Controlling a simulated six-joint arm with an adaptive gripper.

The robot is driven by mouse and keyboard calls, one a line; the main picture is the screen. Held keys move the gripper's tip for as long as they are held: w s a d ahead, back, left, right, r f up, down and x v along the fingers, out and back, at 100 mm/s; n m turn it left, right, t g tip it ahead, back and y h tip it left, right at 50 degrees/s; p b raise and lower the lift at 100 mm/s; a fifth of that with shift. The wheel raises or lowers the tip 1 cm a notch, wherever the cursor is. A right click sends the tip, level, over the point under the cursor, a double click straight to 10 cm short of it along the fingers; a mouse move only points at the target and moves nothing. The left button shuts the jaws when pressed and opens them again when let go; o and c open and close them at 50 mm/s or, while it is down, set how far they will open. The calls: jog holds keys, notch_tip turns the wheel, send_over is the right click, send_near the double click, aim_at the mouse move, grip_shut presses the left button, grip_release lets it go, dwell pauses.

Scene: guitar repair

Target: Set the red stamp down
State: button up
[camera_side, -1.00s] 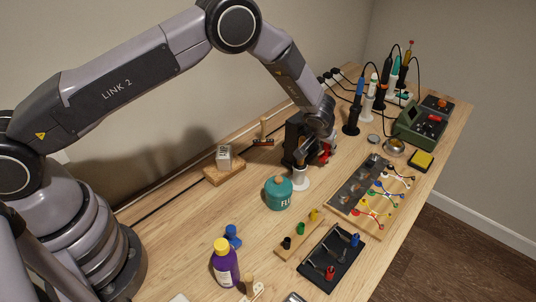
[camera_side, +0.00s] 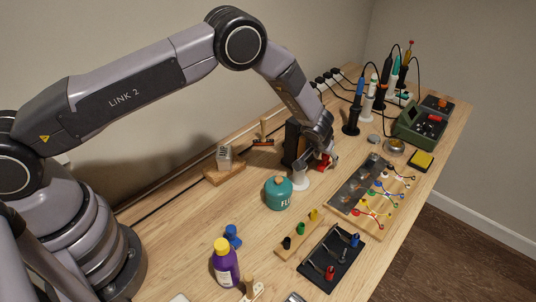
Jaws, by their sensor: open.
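The red stamp (camera_side: 325,162) shows as a small red shape low on the table, just right of the white cylinder and below my gripper. My gripper (camera_side: 318,150) is open and sits close above and beside the stamp, partly covering it. I cannot tell whether the fingers still touch the stamp. Its underside and its contact with the table are hidden by the white cylinder and the gripper.
A white cylinder (camera_side: 301,178) and a teal jar (camera_side: 278,194) stand just in front of the gripper. A dark upright block (camera_side: 291,145) is close on the left. A board with wires (camera_side: 375,187) lies to the right.

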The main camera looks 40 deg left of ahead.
jog(key=a+v, duration=0.1)
jog(key=v, duration=1.1)
jog(key=s+a+r+y, duration=0.1)
jog(key=s+a+r, duration=0.35)
jog(key=r, duration=0.35)
jog(key=s+a+r, duration=0.4)
jog(key=a+r, duration=0.1)
jog(key=r, duration=0.4)
jog(key=s+a+r+y, duration=0.1)
jog(key=s+a+r, duration=0.35)
jog(key=r, duration=0.35)
jog(key=s+a+r+m+h, duration=0.1)
jog(key=s, duration=1.1)
jog(key=s+a+r+h, duration=0.2)
jog(key=s, duration=1.1)
jog(key=shift+r+m, duration=0.3)
jog(key=shift+m, duration=0.1)
jog(key=shift+w+a, duration=0.1)
